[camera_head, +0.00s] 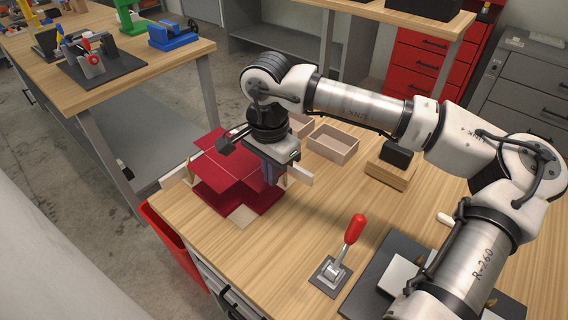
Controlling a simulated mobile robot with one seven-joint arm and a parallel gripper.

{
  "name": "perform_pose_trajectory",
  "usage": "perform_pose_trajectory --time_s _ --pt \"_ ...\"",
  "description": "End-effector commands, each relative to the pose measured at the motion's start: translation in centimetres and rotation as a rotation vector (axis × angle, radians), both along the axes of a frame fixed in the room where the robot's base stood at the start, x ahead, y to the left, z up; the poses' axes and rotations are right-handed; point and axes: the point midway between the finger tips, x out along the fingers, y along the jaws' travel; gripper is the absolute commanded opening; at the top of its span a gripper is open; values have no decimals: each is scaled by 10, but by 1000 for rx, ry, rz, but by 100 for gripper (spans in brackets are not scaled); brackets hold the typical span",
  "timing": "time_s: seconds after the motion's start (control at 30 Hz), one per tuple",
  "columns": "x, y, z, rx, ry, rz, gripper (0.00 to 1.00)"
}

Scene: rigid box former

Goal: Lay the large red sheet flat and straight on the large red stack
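A large red sheet (222,158) with pale fold lines is at the left end of the wooden table. It lies over or just above more red sheet material, which looks like the large red stack (243,197). I cannot tell whether the two touch or are exactly lined up. My gripper (270,176) points down at the right side of the red sheet, close to it or on it. Its fingertips are partly hidden by the wrist and the sheet, so I cannot tell whether it is open or shut.
Pale guide pieces (241,216) stand around the red stack. Open cardboard boxes (333,144) and a wooden block (390,174) are behind and right. A red-handled lever (353,229) stands in front. A red bin (174,242) is at the table's left edge.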

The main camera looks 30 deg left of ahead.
Motion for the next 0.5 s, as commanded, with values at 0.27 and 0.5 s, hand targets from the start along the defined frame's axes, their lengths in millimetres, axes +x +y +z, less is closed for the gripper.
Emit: perform_pose_trajectory --time_s 0.27,0.5 --pt "-3 3 -7 -1 1 50 0" --pt "-3 3 -25 -1 1 47 0"
